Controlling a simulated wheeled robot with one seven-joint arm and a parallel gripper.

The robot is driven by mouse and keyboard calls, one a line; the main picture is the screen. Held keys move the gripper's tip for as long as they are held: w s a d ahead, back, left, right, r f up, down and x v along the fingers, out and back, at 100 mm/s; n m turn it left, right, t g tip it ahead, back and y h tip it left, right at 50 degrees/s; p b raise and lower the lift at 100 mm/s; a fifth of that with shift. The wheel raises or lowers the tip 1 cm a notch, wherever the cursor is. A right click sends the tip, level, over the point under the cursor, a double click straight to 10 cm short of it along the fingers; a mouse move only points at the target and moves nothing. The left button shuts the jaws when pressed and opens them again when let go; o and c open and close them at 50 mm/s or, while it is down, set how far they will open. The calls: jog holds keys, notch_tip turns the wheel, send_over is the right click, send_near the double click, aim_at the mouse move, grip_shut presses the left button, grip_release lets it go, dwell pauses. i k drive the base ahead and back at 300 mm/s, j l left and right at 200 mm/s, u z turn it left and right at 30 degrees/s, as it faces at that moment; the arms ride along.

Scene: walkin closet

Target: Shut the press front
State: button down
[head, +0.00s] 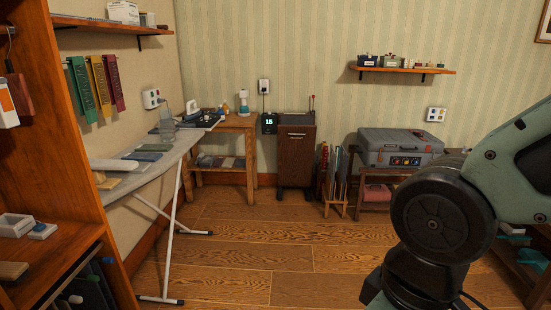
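A dark brown upright unit (297,158) stands on the floor against the back wall, right of the wooden side table. It looks like the press; its flat front panel has a small handle near the top. A dark gap shows above the panel, and the panel seems to lean out a little at its top. How far it stands open is hard to tell from here. My arm fills the right foreground, well apart from the unit. My gripper is out of view, so its state is hidden.
An ironing board (140,170) with splayed legs stands at left beside a wooden shelf unit (62,130). A wooden side table (238,124) and a rack of rods (336,185) flank the press. A grey case (398,140) sits farther right. The middle floor is clear.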

aim_at(296, 143)
jog(key=i, duration=4)
jog(key=i+j+z, duration=0.2)
jog(key=i, duration=0.45)
jog(key=l, duration=0.1)
